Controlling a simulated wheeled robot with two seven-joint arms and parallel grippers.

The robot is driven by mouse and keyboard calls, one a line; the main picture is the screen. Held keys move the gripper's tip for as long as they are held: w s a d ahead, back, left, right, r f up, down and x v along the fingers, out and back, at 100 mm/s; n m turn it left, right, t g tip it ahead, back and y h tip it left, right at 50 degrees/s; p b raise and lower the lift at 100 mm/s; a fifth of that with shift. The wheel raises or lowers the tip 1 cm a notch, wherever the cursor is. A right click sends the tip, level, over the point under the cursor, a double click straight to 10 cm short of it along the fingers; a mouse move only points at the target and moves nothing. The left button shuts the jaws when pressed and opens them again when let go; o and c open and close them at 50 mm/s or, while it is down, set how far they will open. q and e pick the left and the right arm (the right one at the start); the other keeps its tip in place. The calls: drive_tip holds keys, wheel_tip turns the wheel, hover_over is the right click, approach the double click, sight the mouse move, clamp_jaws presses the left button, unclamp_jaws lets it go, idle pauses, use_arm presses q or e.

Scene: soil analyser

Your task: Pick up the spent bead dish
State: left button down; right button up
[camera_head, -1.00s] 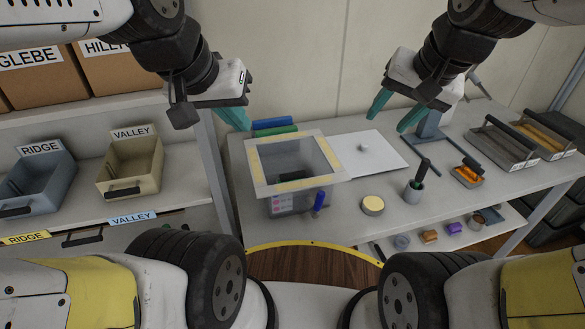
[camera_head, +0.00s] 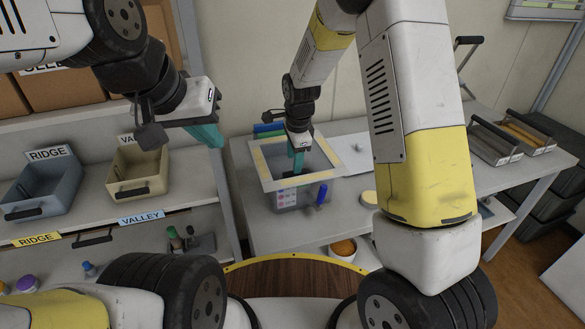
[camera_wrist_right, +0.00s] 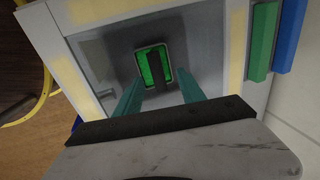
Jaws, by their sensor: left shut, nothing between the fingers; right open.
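The likely spent bead dish (camera_wrist_right: 153,66) is a small dark-rimmed dish with green contents and a dark bar handle across it, on the floor of the open-topped box. The box's pale frame with yellow strips (camera_head: 262,165) shows in the head view. My right gripper (camera_head: 297,168) reaches down into the box opening. In the right wrist view its teal fingers (camera_wrist_right: 160,90) are spread apart, pointing at the dish, with nothing between them. The dish is hidden or too dark to tell in the head view. My left gripper (camera_head: 208,136) is shut and empty, left of the box.
A white board (camera_head: 345,150) lies to the right. Handled trays (camera_head: 495,140) are at far right. RIDGE (camera_head: 45,185) and VALLEY (camera_head: 138,170) bins stand at left. My right arm hides the table's middle.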

drive_tip(key=f, duration=0.6)
drive_tip(key=shift+w+a+f, duration=0.1)
drive_tip(key=shift+w+f, duration=0.3)
clamp_jaws()
